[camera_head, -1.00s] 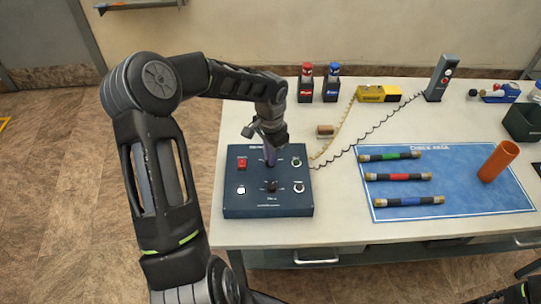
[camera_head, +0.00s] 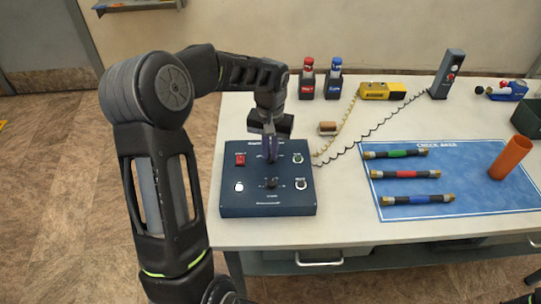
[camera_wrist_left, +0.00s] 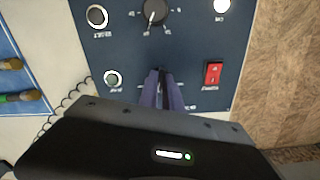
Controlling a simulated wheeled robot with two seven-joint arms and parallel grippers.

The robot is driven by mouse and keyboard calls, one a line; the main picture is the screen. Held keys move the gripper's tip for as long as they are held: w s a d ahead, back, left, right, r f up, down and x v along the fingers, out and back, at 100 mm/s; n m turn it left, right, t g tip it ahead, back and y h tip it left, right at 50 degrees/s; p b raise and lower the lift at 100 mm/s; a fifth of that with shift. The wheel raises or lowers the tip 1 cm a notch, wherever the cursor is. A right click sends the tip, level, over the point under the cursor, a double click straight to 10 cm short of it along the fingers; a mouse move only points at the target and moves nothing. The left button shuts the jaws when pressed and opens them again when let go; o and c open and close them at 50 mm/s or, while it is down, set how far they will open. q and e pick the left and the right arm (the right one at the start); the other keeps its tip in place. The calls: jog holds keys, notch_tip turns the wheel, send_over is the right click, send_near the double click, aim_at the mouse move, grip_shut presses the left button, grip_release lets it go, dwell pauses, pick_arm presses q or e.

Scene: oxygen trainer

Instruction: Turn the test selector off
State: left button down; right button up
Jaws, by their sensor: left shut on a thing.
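The dark blue control box (camera_head: 230,204) sits on the table's left end. My left gripper (camera_head: 271,156) points down over its upper middle, and in the left wrist view its purple-grey fingers (camera_wrist_left: 162,88) are closed together at the panel. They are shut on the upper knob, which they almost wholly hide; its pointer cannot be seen. The lower black knob (camera_head: 270,183) is free and shows in the left wrist view (camera_wrist_left: 155,12). I cannot read which knob is the test selector.
On the box are a red switch (camera_head: 240,160), a lit white lamp (camera_head: 239,187) and two ring sockets (camera_head: 297,158) on the right. A coiled cord (camera_head: 350,145) runs right. A blue mat (camera_head: 470,180) bears several banded tubes and an orange cylinder (camera_head: 511,157).

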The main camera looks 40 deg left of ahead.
aim_at(270, 155)
pick_arm(q)
jog(key=shift+n+b, duration=0.6)
jog(key=shift+n, duration=0.9)
jog(key=c, duration=1.5)
grip_release()
jog(key=shift+r, duration=3.9)
